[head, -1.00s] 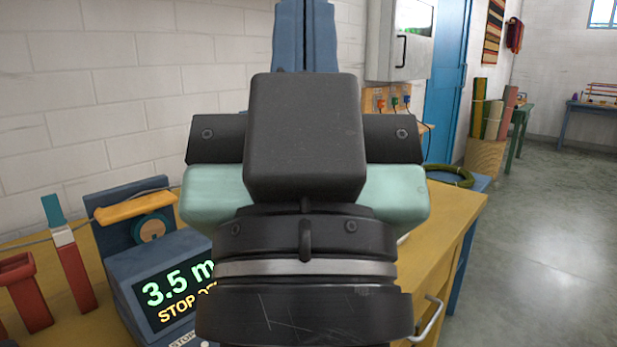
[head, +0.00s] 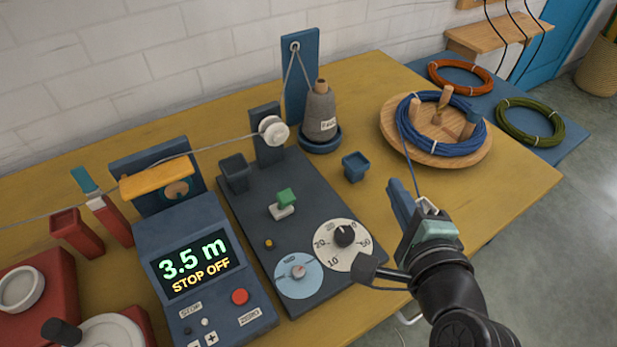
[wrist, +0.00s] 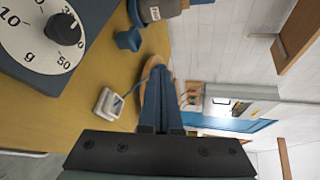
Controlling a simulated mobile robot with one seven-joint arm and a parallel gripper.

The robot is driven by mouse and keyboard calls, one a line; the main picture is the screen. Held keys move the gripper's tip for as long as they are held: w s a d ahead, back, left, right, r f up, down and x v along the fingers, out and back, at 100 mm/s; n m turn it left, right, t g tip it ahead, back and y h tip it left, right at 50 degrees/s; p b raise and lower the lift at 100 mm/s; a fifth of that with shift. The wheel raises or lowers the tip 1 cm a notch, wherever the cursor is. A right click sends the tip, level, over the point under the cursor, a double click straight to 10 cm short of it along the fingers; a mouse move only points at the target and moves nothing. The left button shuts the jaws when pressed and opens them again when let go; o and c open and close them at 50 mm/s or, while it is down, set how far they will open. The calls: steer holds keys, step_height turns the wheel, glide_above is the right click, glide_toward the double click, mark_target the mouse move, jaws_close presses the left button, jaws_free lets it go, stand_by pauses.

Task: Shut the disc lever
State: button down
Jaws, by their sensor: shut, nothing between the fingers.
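A green-topped lever (head: 285,199) on a small pale base stands on the dark plate (head: 237,197) in the head view; it looks like the disc lever, though I cannot tell surely. Behind it a white pulley-like disc (head: 274,131) sits on a dark post with thread running to it. My gripper (head: 397,193) is to the right of the plate, above the yellow table, well apart from the lever. Its blue fingers are together and empty, as the wrist view (wrist: 160,75) also shows. The lever is not visible in the wrist view.
A white dial (head: 328,258) and a blue dial (head: 298,288) lie near the plate's front. A display box (head: 190,225) reads 3.5 m, STOP OFF. A grey yarn cone (head: 319,110), a small blue cup (head: 355,166) and a wooden disc (head: 392,125) with blue cord stand behind.

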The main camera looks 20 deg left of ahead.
mark_target(289, 205)
steer(key=s+a+f+m+g+y+p, duration=0.1)
steer(key=s+f+m+g+y+p, duration=0.1)
steer(key=s+m+p, duration=0.2)
steer(key=s+a+f+m+g+y+p, duration=0.2)
steer(key=s+m+g+p, duration=0.1)
steer(key=s+m, duration=0.3)
steer(key=s+p, duration=0.1)
steer(key=s, duration=0.1)
steer(key=shift+s+f+y, duration=0.25)
steer(key=shift+s+y, duration=0.05)
steer(key=shift+s, duration=0.05)
steer(key=b+x, duration=0.1)
steer(key=x, duration=0.9)
steer(key=shift+w+a+r, duration=0.45)
steer(key=shift+w+a, duration=0.15)
steer(key=shift+a, duration=0.1)
steer(key=shift+w+a+r, duration=0.45)
steer(key=shift+w+a, duration=0.15)
steer(key=shift+a, duration=0.15)
steer(key=shift+p, duration=0.3)
steer(key=shift+r+p, duration=0.35)
steer(key=shift+p, duration=0.35)
steer(key=shift+a+p, duration=0.1)
steer(key=shift+p, duration=0.3)
